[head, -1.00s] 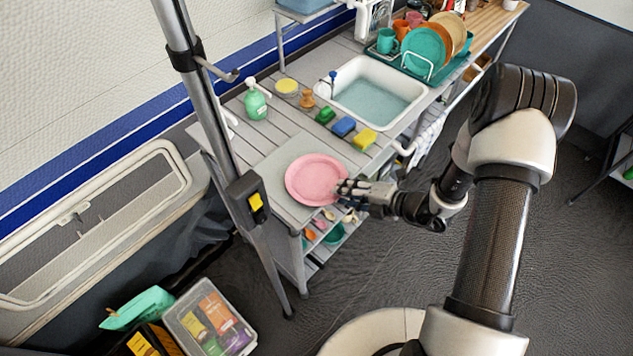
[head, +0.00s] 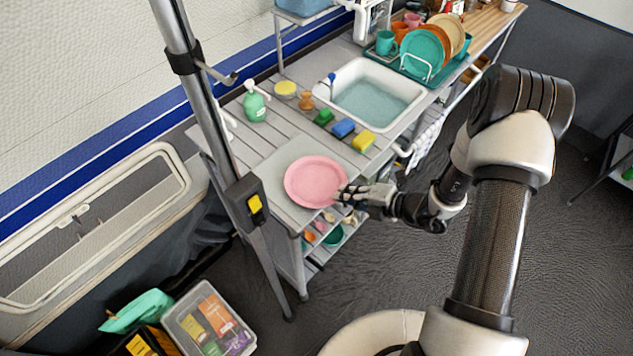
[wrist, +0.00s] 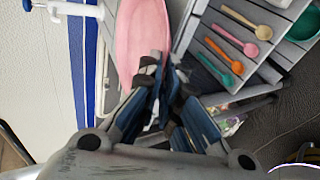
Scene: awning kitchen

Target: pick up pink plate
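The pink plate (head: 314,181) lies on the grey board (head: 273,191) at the near end of the counter. It also shows at the top of the wrist view (wrist: 138,35). My gripper (head: 348,193) is at the plate's right rim, on the counter's front side. In the wrist view its fingers (wrist: 166,72) are close together at the rim, one over the pink surface and the other just past its edge. They look shut on the rim, though the contact itself is hidden between the fingertips.
A sink (head: 370,97) with sponges (head: 343,128) before it lies beyond the plate. A soap bottle (head: 255,104) stands at the back. A metal pole (head: 222,150) rises left of the counter. Spoons (wrist: 237,40) lie in a tray below the counter top.

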